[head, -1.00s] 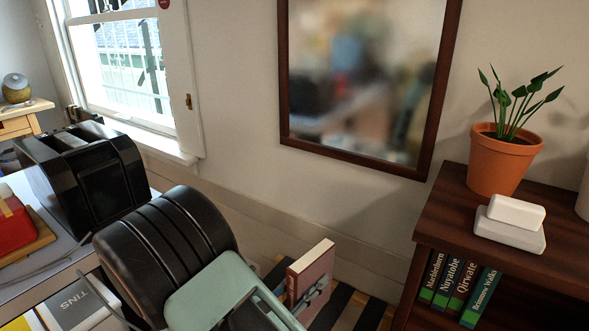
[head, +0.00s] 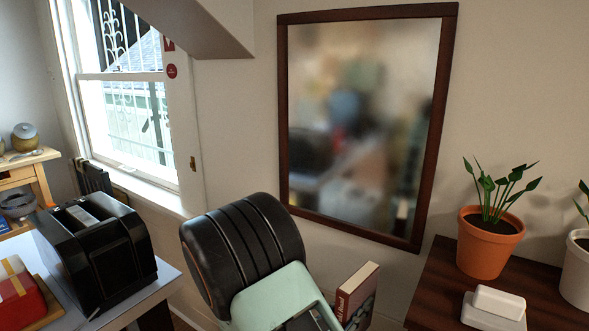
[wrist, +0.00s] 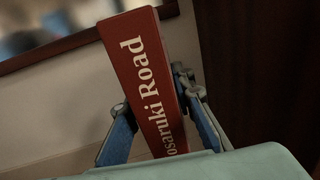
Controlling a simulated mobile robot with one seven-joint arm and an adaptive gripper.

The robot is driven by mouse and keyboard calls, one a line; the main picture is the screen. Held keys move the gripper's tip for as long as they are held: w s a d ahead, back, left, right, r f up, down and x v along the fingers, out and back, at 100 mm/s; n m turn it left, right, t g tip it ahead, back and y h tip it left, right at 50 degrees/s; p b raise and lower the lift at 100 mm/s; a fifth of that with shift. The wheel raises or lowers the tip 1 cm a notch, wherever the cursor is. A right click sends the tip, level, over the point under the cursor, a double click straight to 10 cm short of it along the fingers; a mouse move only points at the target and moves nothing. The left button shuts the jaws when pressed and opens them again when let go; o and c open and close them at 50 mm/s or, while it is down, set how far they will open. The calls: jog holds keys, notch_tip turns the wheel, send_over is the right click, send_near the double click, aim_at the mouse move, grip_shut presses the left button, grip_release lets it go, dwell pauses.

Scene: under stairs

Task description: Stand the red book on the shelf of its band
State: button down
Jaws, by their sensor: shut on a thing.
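The red book (head: 357,290) is held upright, slightly tilted, at the lower middle of the head view.
A potted plant (head: 487,240), a white block (head: 495,308) and a white pot (head: 577,275) stand on the shelf unit's top. A framed mirror (head: 365,125) hangs behind my arm. A black machine (head: 95,255) and a red box (head: 18,295) are on the left table.

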aim_at(359, 278)
notch_tip(359, 278, up, 12)
jog(key=n+t+y+p, duration=0.1)
jog(key=p, duration=0.6)
jog(key=n+t+y+p, duration=0.1)
jog(key=y+p, duration=0.1)
jog(key=p, duration=0.5)
jog(key=shift+s+a+r+n+p, duration=0.1)
jog(key=shift+s+n+p, duration=0.05)
jog(key=shift+n+p, duration=0.2)
jog(key=shift+a+r+t+y+p, duration=0.1)
jog(key=shift+r+t+y+p, duration=0.35)
jog(key=shift+p, duration=0.4)
jog(key=shift+s, duration=0.1)
jog(key=shift+n, duration=0.25)
